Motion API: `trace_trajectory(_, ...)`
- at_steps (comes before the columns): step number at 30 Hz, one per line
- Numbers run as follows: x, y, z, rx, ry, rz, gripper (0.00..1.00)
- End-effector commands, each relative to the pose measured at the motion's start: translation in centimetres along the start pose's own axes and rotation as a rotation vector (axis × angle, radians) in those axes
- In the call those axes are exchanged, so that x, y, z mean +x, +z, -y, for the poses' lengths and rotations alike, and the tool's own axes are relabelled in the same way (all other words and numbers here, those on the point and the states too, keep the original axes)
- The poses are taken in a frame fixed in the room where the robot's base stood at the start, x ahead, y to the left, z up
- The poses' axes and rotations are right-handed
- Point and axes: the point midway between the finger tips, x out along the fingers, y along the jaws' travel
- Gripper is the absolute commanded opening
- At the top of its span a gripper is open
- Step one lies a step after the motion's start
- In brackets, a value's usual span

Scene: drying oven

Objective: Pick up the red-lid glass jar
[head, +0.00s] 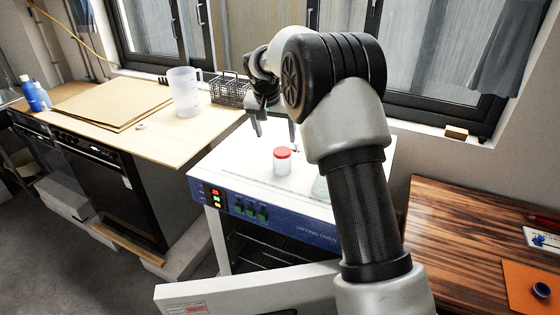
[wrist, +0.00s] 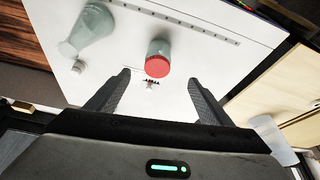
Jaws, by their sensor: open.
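The red-lid glass jar (head: 282,161) stands upright on the white top of the drying oven (head: 235,165). In the wrist view the jar (wrist: 158,58) shows its red lid just beyond the space between my fingertips. My gripper (head: 274,132) is open and empty, above and behind the jar in the head view. In the wrist view my gripper (wrist: 158,84) has its two fingers spread wide, one to each side of the lid's line. The fingers do not appear to touch the jar.
A glass flask (wrist: 92,25) stands on the oven top near the jar, partly hidden by my arm in the head view. The oven door (head: 245,291) is open at the front. A plastic jug (head: 184,92) and wire basket (head: 231,91) stand on the wooden counter at left.

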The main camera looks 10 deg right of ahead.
Motion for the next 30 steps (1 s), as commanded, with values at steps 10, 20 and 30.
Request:
trace_trajectory(10,7.3,0.1,-0.1,0.001,0.002,0.004,0.74)
trace_trajectory(20,11.5,0.0,-0.1,0.000,0.001,0.001,0.74)
trace_trajectory(30,15.7,-0.1,-0.5,0.001,0.001,0.003,0.74)
